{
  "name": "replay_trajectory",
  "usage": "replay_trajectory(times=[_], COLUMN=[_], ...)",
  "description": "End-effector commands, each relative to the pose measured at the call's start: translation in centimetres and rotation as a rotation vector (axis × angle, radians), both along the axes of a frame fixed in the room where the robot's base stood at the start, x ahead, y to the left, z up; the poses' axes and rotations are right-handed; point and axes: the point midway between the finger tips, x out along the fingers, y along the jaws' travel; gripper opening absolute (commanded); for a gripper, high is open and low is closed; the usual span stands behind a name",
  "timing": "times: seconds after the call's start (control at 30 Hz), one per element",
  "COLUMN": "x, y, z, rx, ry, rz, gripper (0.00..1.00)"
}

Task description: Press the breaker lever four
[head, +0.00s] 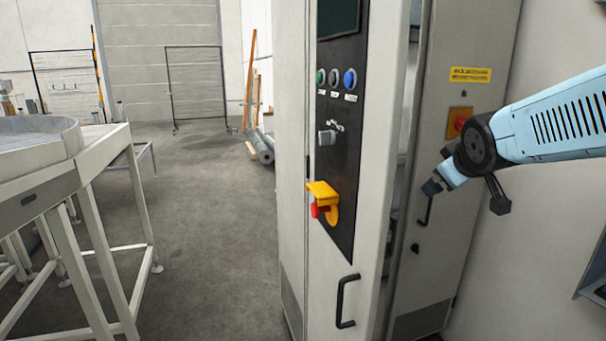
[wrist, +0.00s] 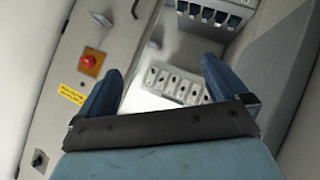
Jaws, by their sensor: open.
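A row of breakers with dark blue levers (wrist: 207,13) shows at the top edge of the wrist view, inside the open cabinet. The top of the row is cut off, so I cannot tell which lever is number four. My gripper (wrist: 162,65) is open and empty, with its two blue fingers wide apart below the breaker row in the picture and not seen touching anything. In the head view my gripper (head: 432,187) is beside the cabinet opening. The cabinet's front door (head: 345,248) hides the breakers there.
A row of pale switch or terminal blocks (wrist: 175,86) lies between my fingers in the wrist view. A red knob (head: 460,123) and yellow label (head: 470,74) sit on the cabinet panel. A black handle (head: 346,301) sticks out of the door.

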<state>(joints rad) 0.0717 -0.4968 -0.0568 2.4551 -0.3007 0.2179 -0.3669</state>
Motion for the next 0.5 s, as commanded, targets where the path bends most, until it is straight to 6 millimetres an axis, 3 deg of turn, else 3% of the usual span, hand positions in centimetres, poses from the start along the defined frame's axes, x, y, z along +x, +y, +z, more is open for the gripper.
replay_trajectory(times=[0.3,0.5], x=[-11.0,-15.1], y=[4.7,6.5], z=[-2.7,-3.7], rx=[0.364,0.473], ry=[0.279,0.395], rz=[-0.240,-0.316], gripper=[1.00,1.00])
